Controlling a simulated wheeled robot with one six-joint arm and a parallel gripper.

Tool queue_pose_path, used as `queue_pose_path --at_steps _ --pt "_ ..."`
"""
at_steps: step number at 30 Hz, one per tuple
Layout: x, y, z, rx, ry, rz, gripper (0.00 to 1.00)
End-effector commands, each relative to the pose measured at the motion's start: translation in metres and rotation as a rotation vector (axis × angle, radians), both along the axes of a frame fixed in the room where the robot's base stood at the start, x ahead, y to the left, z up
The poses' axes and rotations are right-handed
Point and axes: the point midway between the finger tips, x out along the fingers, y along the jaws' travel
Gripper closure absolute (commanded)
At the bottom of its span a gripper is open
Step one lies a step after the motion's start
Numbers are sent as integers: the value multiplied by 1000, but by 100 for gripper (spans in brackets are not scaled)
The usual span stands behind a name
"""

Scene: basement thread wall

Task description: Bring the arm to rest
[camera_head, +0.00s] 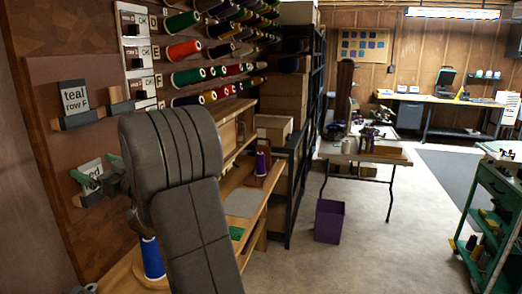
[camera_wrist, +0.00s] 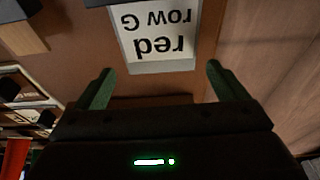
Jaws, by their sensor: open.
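My gripper (camera_wrist: 160,72) is open, with its two green fingers spread apart and nothing between them in the wrist view. In the head view my gripper (camera_head: 106,180) is at the left, close to the wall board and mostly behind my grey arm. A white card reading "red row G" (camera_wrist: 155,35) appears upside down just beyond the fingers. The same card (camera_head: 90,176) is partly covered by my gripper in the head view. I cannot tell whether the fingers touch the card or its holder.
A "teal row F" card (camera_head: 74,98) stands on a holder above. Thread spools (camera_head: 184,50) line the wall. A blue spool (camera_head: 152,258) and a purple spool (camera_head: 261,164) stand on the bench. A purple bin (camera_head: 329,221) and a green cart (camera_head: 495,215) stand right; the floor between is clear.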

Motion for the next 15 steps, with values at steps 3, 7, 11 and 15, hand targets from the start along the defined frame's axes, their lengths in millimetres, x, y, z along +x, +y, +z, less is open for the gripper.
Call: queue_pose_path --at_steps 3,7,11,15 --pt "0 0 1 0 0 0 8" --pt "0 0 1 0 0 0 8" --pt "0 0 0 0 0 0 8" --pt "0 0 -6 0 0 0 8"
